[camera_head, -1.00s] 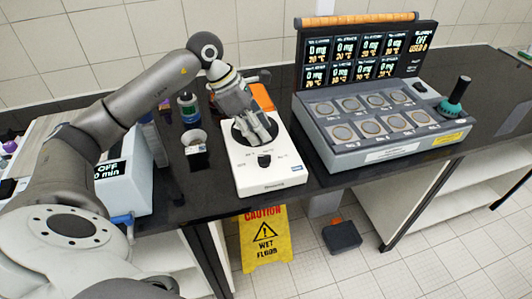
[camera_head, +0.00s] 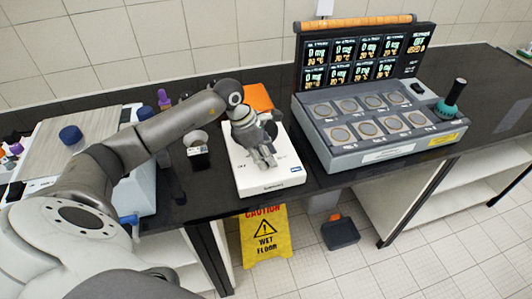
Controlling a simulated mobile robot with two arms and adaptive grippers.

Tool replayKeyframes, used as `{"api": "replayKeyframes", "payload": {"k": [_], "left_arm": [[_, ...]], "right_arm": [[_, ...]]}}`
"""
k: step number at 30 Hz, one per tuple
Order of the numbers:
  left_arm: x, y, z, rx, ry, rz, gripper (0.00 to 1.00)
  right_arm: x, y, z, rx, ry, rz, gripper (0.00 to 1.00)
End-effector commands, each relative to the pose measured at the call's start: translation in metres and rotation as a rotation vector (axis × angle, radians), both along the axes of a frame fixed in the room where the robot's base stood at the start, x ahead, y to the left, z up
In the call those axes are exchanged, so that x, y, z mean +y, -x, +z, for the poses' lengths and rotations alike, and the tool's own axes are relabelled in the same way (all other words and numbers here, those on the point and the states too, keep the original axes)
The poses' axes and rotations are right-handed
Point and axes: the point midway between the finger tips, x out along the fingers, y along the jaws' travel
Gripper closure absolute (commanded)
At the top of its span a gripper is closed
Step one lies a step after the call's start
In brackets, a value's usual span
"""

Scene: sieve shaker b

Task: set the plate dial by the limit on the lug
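A white hot-plate unit (camera_head: 288,180) stands near the bench's front edge, with a dark round plate (camera_head: 287,158) on top. Its dial, on the front part of the top, is hidden behind my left gripper. My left gripper (camera_head: 267,163) reaches in from the left and points down over the front of the unit, at the dial's place. Its fingers look close together, but whether they hold the dial cannot be made out. The lug and any limit marked on it cannot be made out. My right gripper is not in view.
A grey multi-station unit (camera_head: 383,155) with a raised display panel (camera_head: 318,46) stands to the right. A small cup (camera_head: 195,138) and a dark labelled block stand left of the hot plate. An orange item (camera_head: 259,97) lies behind it. A yellow wet-floor sign (camera_head: 266,240) stands below.

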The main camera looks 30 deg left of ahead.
Motion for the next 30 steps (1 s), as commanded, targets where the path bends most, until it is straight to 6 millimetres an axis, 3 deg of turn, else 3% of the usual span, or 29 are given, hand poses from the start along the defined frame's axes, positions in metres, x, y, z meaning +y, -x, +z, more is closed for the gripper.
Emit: {"api": "replayKeyframes", "payload": {"k": [5,13,22,30], "left_arm": [[0.000,0.000,0.000,0.000,0.000,0.000,0.65],[0.000,0.000,0.000,0.000,0.000,0.000,0.96],[0.000,-0.001,-0.002,-0.001,-0.001,-0.040,0.96],[0.000,-0.001,-0.005,-0.004,-0.001,-0.203,0.96]], "right_arm": [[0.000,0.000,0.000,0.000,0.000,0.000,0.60],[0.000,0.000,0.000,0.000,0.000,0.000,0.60],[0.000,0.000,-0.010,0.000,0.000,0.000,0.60],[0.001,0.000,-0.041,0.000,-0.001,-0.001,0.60]]}}
